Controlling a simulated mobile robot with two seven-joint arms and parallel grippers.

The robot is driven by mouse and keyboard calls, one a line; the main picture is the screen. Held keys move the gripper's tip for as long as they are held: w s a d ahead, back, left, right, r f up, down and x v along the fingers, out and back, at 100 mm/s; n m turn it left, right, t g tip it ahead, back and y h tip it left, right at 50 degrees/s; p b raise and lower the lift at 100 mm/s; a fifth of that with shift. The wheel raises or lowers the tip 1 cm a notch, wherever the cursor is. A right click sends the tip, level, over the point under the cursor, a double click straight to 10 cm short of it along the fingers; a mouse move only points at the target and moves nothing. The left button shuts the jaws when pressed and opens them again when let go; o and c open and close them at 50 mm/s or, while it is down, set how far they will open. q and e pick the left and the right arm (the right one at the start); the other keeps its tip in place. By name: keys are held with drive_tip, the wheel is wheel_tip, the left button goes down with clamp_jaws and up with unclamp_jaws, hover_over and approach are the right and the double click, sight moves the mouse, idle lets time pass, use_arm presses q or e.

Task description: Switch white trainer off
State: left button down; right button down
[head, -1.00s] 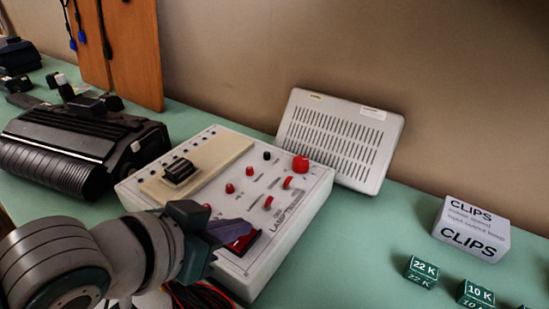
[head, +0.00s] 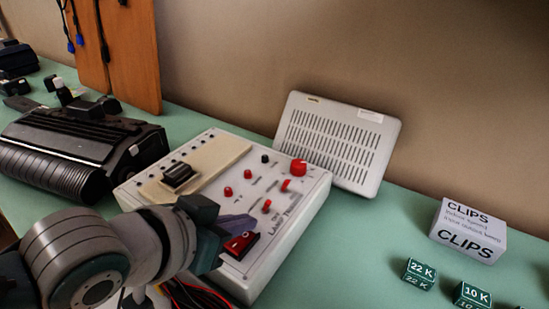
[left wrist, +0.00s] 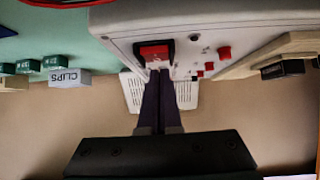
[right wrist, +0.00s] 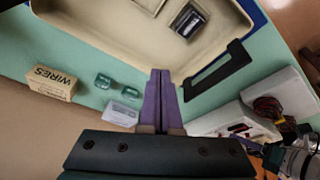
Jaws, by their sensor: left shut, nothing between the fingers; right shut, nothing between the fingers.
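The white trainer (head: 290,205) lies on the green bench with red knobs and a beige panel on its top. Its red rocker switch (head: 241,244) is at the near corner; it also shows in the left wrist view (left wrist: 154,52). My left gripper (head: 240,222) is shut and empty, with its purple fingertips right at the switch's edge. I cannot tell whether they touch it. My right gripper (right wrist: 160,75) is shut and empty, away from the trainer, which shows at the lower right of the right wrist view (right wrist: 222,122).
A black ribbed device (head: 75,150) stands left of the trainer. A white vented panel (head: 338,142) leans on the wall behind. A CLIPS box (head: 467,231) and green blocks (head: 419,274) sit to the right. Red and black cables (head: 195,294) lie by the trainer's front.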

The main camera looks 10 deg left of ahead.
idle(0.3)
use_arm(q)
drive_tip(key=r+p, duration=0.5)
drive_tip(key=shift+w, duration=0.25)
drive_tip(key=w+r+p+v, duration=0.1)
drive_tip(key=p+v, duration=0.1)
drive_tip(key=v, duration=0.7)
drive_tip(key=shift+d+r, duration=0.2)
drive_tip(key=shift+d, duration=0.05)
drive_tip(key=shift+s, duration=0.1)
